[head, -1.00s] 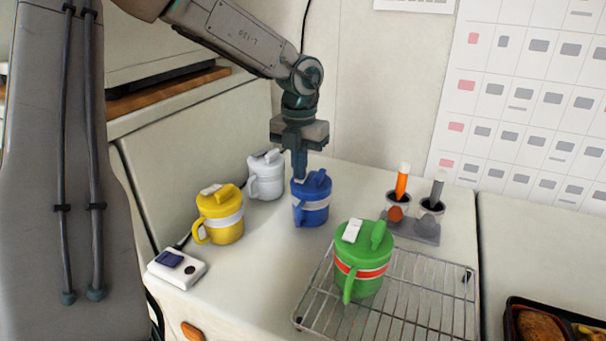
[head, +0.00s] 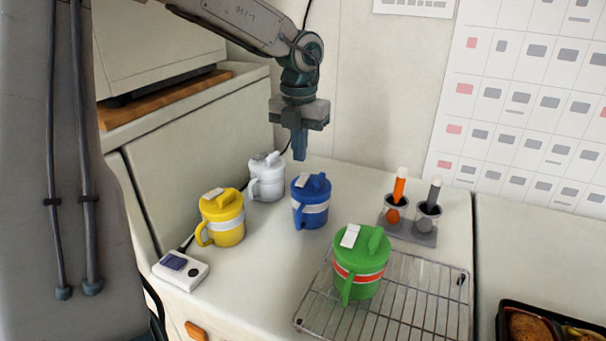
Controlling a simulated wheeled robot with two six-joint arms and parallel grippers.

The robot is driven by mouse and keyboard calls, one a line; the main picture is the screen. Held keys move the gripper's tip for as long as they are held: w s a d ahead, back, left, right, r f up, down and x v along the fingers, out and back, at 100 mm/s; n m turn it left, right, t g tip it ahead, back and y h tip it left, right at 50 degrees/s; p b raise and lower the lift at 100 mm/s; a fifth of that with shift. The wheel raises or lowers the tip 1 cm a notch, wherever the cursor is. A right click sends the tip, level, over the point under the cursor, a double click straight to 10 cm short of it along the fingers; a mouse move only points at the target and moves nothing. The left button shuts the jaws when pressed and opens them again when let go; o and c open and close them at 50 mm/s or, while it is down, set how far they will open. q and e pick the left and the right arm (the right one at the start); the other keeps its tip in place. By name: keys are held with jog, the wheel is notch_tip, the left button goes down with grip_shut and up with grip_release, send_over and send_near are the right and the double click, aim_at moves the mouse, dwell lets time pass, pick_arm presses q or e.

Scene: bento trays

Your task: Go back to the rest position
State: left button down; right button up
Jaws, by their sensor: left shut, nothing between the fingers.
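My left gripper (head: 299,153) hangs pointing down in the head view, shut and empty. It is above and behind the blue mug (head: 311,203), apart from its lid. The blue mug stands upright on the counter with a lid and a pale band. A white mug (head: 266,178) stands to its left, and a yellow mug (head: 221,219) stands further left and nearer. A green mug (head: 360,264) with a red and white band stands on a wire rack (head: 420,309). My right gripper is not in view.
A small white device (head: 181,270) with a dark screen lies at the counter's left edge. A grey holder (head: 408,230) with an orange and a grey marker stands at the right. A black bento tray (head: 504,336) shows at the lower right. A wall calendar (head: 530,100) hangs behind.

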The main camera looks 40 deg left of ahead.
pick_arm(q)
jog(key=shift+r, duration=0.75)
